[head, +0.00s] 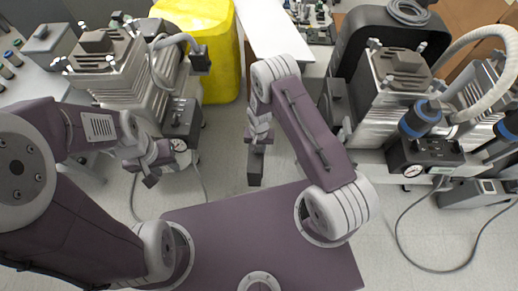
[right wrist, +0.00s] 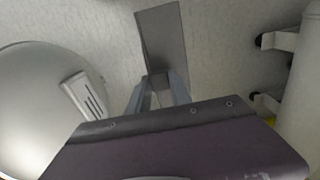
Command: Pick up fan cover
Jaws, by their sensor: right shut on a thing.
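My right gripper (head: 259,142) hangs over the open floor between the two compressor units. It is shut on a dark grey flat piece, apparently the fan cover (head: 255,167), which hangs below the fingers. In the right wrist view the fan cover (right wrist: 163,42) is a thin dark panel beyond my gripper (right wrist: 158,82), with its near end between the fingertips. My left gripper (head: 151,170) is beside the left compressor (head: 120,75), near its gauge; whether its fingers are apart is unclear.
Another compressor (head: 390,85) stands at the right, with a gauge box (head: 425,158) and a pale hose. A yellow bin (head: 222,50) and a white table (head: 275,30) are at the back. Cables lie on the floor. The floor under the right gripper is clear.

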